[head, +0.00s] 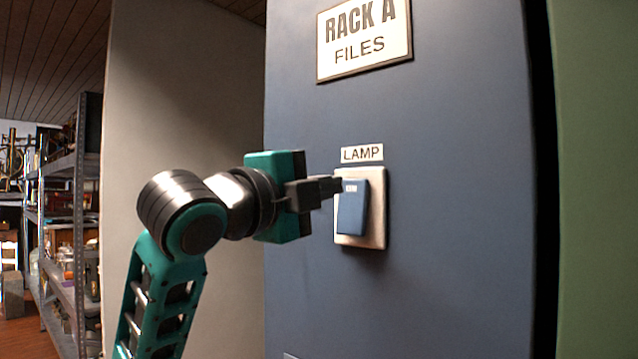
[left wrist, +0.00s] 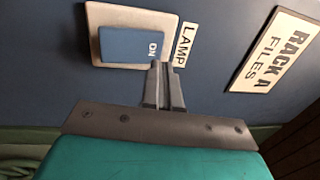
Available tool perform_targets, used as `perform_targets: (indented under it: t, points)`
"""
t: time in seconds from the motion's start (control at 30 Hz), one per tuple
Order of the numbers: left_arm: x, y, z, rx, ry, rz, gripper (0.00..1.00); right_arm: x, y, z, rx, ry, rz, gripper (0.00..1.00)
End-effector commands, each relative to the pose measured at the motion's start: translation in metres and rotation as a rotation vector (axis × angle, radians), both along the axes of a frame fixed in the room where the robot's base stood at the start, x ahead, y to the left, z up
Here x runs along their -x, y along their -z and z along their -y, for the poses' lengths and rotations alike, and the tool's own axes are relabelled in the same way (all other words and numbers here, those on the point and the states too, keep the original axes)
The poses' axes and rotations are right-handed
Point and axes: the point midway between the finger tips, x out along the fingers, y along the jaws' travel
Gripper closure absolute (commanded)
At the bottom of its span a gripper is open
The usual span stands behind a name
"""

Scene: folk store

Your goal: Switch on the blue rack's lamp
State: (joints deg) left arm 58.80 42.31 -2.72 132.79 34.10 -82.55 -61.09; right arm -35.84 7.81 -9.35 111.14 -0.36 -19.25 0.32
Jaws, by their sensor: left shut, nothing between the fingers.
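The blue rack (head: 450,200) has a flat panel with a "RACK A FILES" sign (head: 364,38). Below the sign are a "LAMP" label (head: 362,153) and a blue rocker switch (head: 352,207) on a cream plate (head: 376,235). My left gripper (head: 338,186) is shut and empty, its fingertips at the upper left of the rocker. In the left wrist view the shut fingertips (left wrist: 158,66) are beside the "ON" end of the rocker (left wrist: 130,45). I cannot tell whether they touch it. My right gripper is out of view.
A grey wall panel (head: 185,120) stands left of the rack, and a green panel (head: 600,180) is at the right past a dark gap. Metal shelves (head: 85,200) with assorted goods stand at the far left. The rack face around the switch is clear.

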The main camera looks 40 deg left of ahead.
Motion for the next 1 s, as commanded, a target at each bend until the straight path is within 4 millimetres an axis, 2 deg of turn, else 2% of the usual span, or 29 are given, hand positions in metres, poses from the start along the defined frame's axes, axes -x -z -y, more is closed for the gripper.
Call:
perform_targets:
  t: [0.03, 0.07, 0.1, 0.3, 0.5, 0.67, 1.0]
  points:
    - [-0.002, -0.002, 0.000, 0.000, 0.001, -0.001, 1.00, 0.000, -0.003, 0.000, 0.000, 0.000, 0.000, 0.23]
    - [0.003, -0.003, -0.001, -0.002, 0.000, 0.004, 1.00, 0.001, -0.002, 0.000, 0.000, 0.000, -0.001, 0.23]
    - [0.016, -0.004, -0.003, -0.005, -0.004, 0.006, 1.00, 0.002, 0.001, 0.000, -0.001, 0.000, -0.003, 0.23]
    - [0.061, -0.011, -0.006, -0.002, -0.002, 0.007, 1.00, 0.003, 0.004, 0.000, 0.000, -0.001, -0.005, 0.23]
    - [0.089, -0.014, -0.008, -0.002, -0.001, 0.003, 1.00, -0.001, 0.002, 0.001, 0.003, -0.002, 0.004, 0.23]
    - [0.097, -0.015, -0.009, 0.000, 0.000, 0.001, 1.00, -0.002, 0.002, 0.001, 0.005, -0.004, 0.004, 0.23]
    - [0.097, -0.015, -0.009, 0.000, 0.001, 0.000, 1.00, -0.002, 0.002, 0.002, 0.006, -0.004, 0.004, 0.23]
